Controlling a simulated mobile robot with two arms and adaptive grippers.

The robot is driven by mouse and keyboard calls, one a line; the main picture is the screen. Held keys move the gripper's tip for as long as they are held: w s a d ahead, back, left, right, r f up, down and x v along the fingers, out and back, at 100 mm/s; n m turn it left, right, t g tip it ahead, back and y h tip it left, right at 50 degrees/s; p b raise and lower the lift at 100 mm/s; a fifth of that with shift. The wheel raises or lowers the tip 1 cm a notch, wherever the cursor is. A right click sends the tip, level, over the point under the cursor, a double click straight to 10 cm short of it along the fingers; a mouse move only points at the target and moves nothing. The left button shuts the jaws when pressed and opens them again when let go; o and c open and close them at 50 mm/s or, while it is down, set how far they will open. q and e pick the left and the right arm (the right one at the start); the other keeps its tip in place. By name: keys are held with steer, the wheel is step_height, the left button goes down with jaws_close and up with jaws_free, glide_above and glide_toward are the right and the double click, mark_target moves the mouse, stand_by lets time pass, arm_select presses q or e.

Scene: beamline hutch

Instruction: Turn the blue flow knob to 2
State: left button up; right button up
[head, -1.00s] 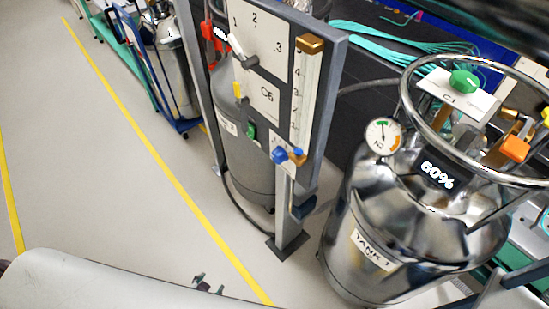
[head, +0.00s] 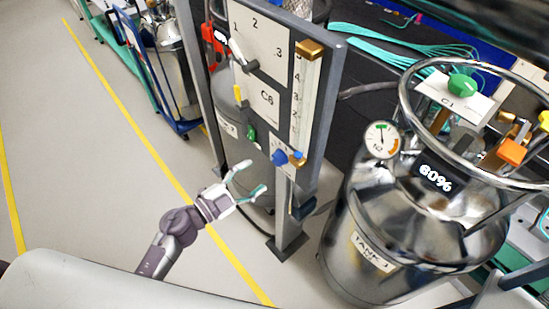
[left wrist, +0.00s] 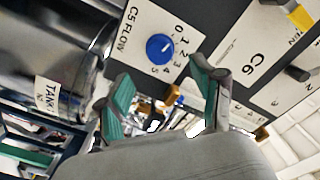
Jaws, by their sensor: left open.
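The blue flow knob (head: 280,156) is on the lower part of the grey panel (head: 327,120). In the left wrist view the round blue knob (left wrist: 159,47) sits on a white plate (left wrist: 140,20) marked C5 FLOW, with numbers from 0 to 5 curving around it. A small pale mark shows on the knob, but I cannot tell surely which number it points to. My left gripper (head: 252,177) is open and empty, just left of and below the knob in the head view. In the left wrist view its green-padded fingers (left wrist: 161,82) are spread, apart from the knob. My right gripper is out of view.
A steel tank (head: 340,240) with a ring handle and a 60% display stands right of the panel. A C6 plate (head: 266,97) with a yellow lever is above. Open floor lies to the left.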

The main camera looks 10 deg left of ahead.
mark_target(275, 162)
arm_select(q)
steer(key=p+x, duration=0.1)
steer(key=x, duration=0.7)
steer(key=c, duration=1.1)
steer(key=shift+c, duration=0.2)
steer(key=m+b, duration=0.2)
steer(key=m, duration=0.3)
steer(key=shift+f+m, duration=0.15)
steer(key=shift+m, duration=0.25)
steer(key=m+b, duration=0.2)
steer(key=m, duration=0.4)
steer(key=shift+b, duration=0.3)
